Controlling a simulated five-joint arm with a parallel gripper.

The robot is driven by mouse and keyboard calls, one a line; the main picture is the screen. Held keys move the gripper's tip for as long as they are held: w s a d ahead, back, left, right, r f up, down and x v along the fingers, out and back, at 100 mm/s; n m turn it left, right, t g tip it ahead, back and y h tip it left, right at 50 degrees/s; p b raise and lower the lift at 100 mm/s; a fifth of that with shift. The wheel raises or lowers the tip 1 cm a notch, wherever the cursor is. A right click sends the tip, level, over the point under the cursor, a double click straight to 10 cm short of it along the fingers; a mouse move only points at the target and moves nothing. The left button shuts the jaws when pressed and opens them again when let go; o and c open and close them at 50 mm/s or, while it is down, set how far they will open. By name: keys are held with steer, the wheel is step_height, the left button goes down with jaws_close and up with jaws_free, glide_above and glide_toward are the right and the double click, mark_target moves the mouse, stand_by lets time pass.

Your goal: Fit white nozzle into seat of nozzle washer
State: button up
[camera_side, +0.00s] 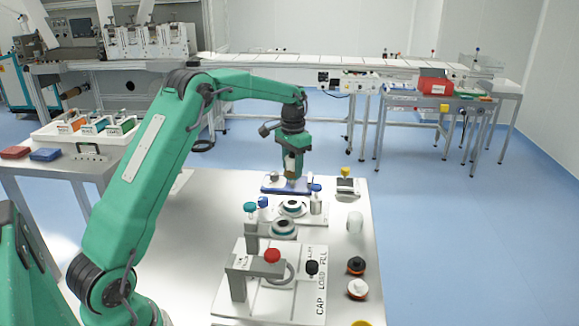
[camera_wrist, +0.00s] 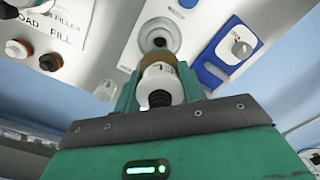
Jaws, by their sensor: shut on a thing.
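The white nozzle (camera_wrist: 158,80), with a tan collar and a dark ribbed part, is held between the green fingers of my gripper (camera_wrist: 157,92) in the wrist view. In the side view my gripper (camera_side: 292,170) points straight down over the back of the bench, above a blue-and-white fixture (camera_side: 272,187). In the wrist view a round grey seat with a dark centre (camera_wrist: 160,26) lies just beyond the collar end, on a white plate. The collar overlaps the seat's near edge; I cannot tell whether they touch. The plate's lettering is unclear.
A blue bracket (camera_wrist: 207,75) and a white lever unit (camera_wrist: 237,45) sit beside the seat. In the side view, ring fixtures (camera_side: 293,208), blue-capped bottles (camera_side: 316,202) and a cap station (camera_side: 300,290) stand nearer. A white cylinder (camera_side: 355,221) stands right.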

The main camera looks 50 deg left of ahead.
mark_target(292, 182)
steer(key=shift+f, duration=0.1)
steer(key=shift+f, duration=2.7)
steer(key=shift+f, duration=1.9)
stand_by(1.2)
steer(key=o, duration=1.3)
steer(key=shift+r, duration=0.1)
steer(key=shift+r, duration=3.8)
steer(key=shift+r, duration=0.1)
